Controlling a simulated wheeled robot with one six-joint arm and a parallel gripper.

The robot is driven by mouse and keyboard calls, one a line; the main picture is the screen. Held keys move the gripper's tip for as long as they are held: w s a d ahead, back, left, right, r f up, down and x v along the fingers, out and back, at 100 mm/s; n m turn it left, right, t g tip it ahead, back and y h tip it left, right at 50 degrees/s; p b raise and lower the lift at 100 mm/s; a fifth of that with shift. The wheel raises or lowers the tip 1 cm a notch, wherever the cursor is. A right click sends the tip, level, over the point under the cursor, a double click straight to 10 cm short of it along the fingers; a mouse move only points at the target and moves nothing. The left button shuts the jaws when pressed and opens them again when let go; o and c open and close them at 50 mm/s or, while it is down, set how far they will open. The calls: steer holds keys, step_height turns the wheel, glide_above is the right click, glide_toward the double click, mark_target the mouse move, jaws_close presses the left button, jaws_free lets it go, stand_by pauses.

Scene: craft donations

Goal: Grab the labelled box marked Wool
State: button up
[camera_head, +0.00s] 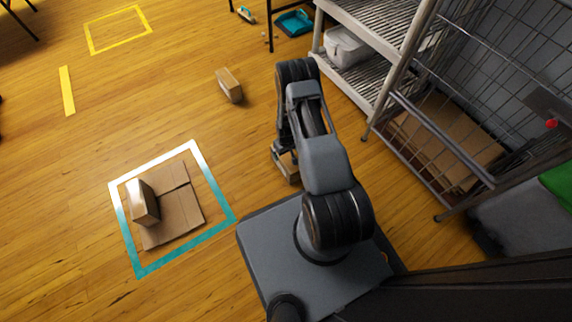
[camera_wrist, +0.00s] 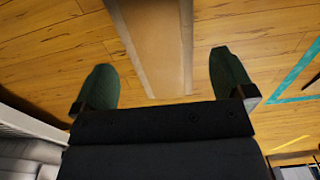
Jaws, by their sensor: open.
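A brown cardboard box (camera_wrist: 155,40) stands between and just ahead of the two dark green fingers of my gripper (camera_wrist: 163,62) in the wrist view. The fingers are open, with a gap on each side of the box. In the head view my gripper (camera_head: 281,154) is low by the floor, and a little of a box (camera_head: 290,172) shows under my arm. A second box (camera_head: 229,86) stands on the floor farther off. A third box (camera_head: 142,203) stands on a flattened cardboard sheet (camera_head: 182,208). I cannot read a Wool label on any box.
A white and teal taped square (camera_head: 228,207) surrounds the cardboard sheet. A wire shelf (camera_head: 365,82) with a grey bin (camera_head: 347,46) and a wire cage (camera_head: 455,145) stand right. A yellow taped square (camera_head: 118,30) lies far left. The wooden floor between is mostly clear.

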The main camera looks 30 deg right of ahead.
mark_target(286, 156)
steer(key=shift+f+b, duration=1.8)
steer(key=shift+f, duration=1.3)
steer(key=shift+r, duration=0.1)
steer(key=c, duration=1.1)
steer(key=shift+c, duration=0.2)
steer(key=shift+r, duration=0.1)
